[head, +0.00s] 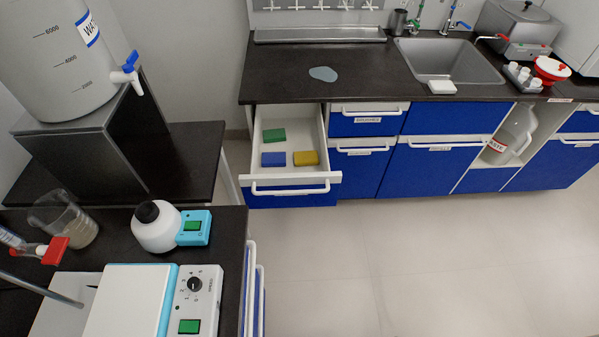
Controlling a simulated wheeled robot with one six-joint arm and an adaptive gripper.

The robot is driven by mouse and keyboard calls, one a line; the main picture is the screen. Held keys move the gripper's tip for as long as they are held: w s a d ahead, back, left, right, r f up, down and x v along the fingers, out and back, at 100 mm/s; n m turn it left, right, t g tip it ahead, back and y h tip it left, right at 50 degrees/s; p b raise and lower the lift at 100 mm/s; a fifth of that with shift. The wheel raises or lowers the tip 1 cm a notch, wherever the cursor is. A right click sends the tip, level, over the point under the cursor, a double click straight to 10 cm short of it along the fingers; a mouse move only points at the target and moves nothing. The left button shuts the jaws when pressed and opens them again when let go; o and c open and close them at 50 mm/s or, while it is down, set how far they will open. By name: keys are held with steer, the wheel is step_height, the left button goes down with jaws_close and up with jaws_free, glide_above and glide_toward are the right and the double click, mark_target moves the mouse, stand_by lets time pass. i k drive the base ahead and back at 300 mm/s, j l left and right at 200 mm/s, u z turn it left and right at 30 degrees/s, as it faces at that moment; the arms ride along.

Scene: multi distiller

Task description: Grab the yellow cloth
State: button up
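A yellow cloth (306,158), small and block-shaped in the picture, lies in an open white drawer (324,143) under the dark counter. A blue cloth-like block (273,159) lies just left of it, and a green one (274,136) lies behind. The yellow piece is at the front right of the drawer, near the front panel. My gripper is not in view.
The dark counter (350,75) above holds a grey-blue puddle (323,74), a sink (452,62) and a white block (442,87). The floor (420,260) before the drawer is clear.

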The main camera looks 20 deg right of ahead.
mark_target(302, 158)
steer(key=i+l, duration=0.15)
steer(key=l, duration=0.25)
steer(key=i+l, duration=0.1)
steer(key=l, duration=0.35)
steer(key=i+l, duration=0.15)
steer(key=l, duration=0.25)
steer(key=i+l, duration=0.1)
steer(key=l, duration=0.35)
steer(key=i+l, duration=0.15)
steer(key=l, duration=0.25)
